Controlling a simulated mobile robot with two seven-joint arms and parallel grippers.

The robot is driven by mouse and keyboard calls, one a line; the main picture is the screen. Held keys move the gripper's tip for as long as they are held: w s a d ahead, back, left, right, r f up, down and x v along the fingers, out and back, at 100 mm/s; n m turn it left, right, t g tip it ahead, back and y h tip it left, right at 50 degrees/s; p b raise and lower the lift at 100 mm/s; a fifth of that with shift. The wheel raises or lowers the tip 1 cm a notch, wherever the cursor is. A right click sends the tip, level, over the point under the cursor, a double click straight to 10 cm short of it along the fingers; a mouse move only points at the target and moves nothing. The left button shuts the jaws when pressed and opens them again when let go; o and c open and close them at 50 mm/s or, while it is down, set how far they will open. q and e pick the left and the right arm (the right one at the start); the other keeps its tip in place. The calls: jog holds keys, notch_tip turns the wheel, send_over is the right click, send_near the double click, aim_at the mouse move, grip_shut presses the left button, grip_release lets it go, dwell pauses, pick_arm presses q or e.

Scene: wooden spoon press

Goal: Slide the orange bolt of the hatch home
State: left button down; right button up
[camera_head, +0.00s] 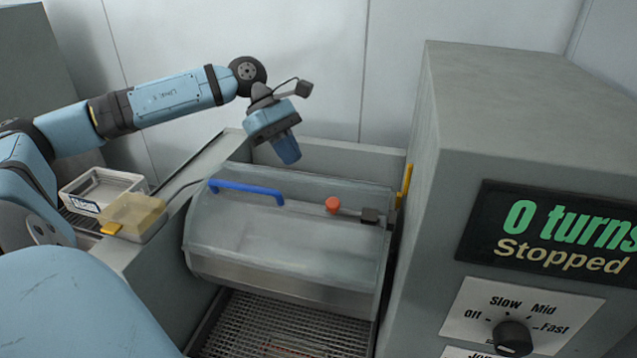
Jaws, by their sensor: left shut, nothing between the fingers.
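The hatch (290,240) is a curved, clear cover with a blue handle bar (245,190) along its upper left. The orange bolt knob (332,204) sits on the hatch's top right, on a thin rod that runs right toward a dark block (370,215). I cannot tell whether the rod's end is inside the block. My left gripper (288,157) is shut and empty, pointing down above and behind the hatch, between the blue handle and the orange knob, apart from both. My right gripper is not in view.
A grey cabinet (490,110) with a display reading "0 turns Stopped" and a speed dial (512,338) stands at right. A yellow lever (404,185) is beside it. A clear bin (100,188) and a yellowish box (133,214) stand at left. A metal grate (270,330) lies below the hatch.

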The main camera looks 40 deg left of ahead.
aim_at(333, 208)
pick_arm(q)
jog(key=p+x, duration=0.1)
jog(key=x, duration=0.4)
jog(key=shift+d+f, duration=0.1)
jog(key=shift+d, duration=0.15)
jog(key=d+p, duration=0.1)
jog(key=d+f, duration=0.1)
jog(key=d, duration=0.1)
jog(key=shift+w+d+p, duration=0.2)
jog(key=shift+w+p, duration=0.05)
jog(key=shift+p, duration=0.15)
jog(key=shift+d+f, duration=0.1)
jog(key=shift+f, duration=0.05)
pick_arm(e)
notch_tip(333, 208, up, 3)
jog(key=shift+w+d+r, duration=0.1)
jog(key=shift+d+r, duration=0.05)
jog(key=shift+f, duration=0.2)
